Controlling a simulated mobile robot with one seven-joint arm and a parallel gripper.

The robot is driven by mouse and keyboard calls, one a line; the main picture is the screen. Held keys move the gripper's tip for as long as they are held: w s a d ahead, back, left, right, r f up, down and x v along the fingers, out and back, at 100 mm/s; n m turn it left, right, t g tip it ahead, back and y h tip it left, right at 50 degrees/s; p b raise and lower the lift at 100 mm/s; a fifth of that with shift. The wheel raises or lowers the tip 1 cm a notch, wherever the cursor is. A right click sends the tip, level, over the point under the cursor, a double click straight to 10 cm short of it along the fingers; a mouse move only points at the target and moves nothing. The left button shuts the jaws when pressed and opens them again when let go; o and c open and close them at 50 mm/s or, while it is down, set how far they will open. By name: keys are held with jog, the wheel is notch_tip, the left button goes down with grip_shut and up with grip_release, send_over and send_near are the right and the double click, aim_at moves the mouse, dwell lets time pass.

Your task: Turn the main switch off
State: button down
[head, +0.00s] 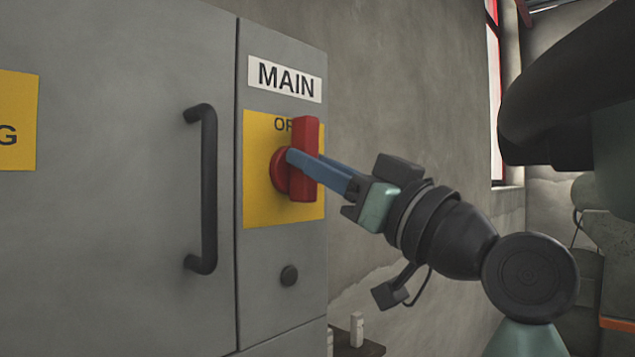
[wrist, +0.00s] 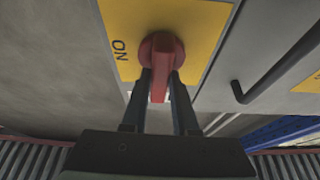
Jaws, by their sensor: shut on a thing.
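The main switch has a red bar handle (head: 305,155) on a round red base (head: 280,172), mounted on a yellow plate (head: 256,205) under a MAIN sign (head: 285,79). The bar stands upright, its upper end by the partly covered OFF lettering at the plate's top. My gripper (head: 305,168) is shut on the bar, its blue fingers reaching in from the right. In the wrist view the red handle (wrist: 159,80) sits between my two fingers (wrist: 159,92), and the ON lettering (wrist: 119,50) shows sideways on the left of the plate.
The switch is on a grey cabinet (head: 140,270). A bare wall (head: 410,90) lies to the right. A small table (head: 355,345) shows low behind.

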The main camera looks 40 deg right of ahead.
jog(key=shift+r+n, duration=0.1)
jog(key=shift+n, duration=0.4)
jog(key=c, duration=0.7)
grip_release()
